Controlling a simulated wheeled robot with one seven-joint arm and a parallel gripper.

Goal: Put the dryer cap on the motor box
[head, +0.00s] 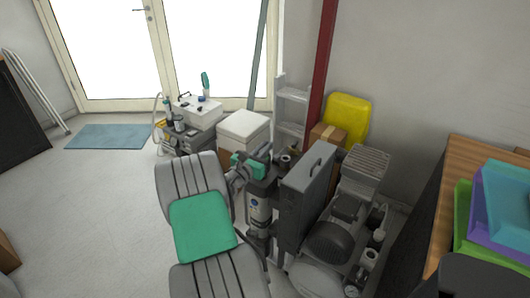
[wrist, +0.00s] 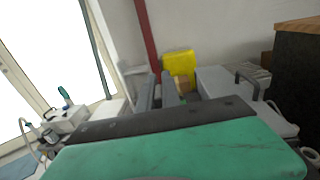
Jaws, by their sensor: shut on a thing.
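My gripper (head: 268,152) is near the middle of the head view, just left of a tall dark grey box with a handle on top, which looks like the motor box (head: 312,175). In the wrist view my gripper's two grey fingers (wrist: 158,85) point away from the camera. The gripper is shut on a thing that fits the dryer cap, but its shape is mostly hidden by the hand. In the wrist view the grey box (wrist: 218,80) and its dark handle lie right of the fingers, apart from them.
A compressor with a ribbed motor (head: 328,242) stands right of the box. A yellow container (head: 347,118) and a cardboard box (head: 327,136) are behind, near a red post (head: 323,70). A wooden-topped cabinet (head: 452,185) with coloured trays (head: 500,205) is at right.

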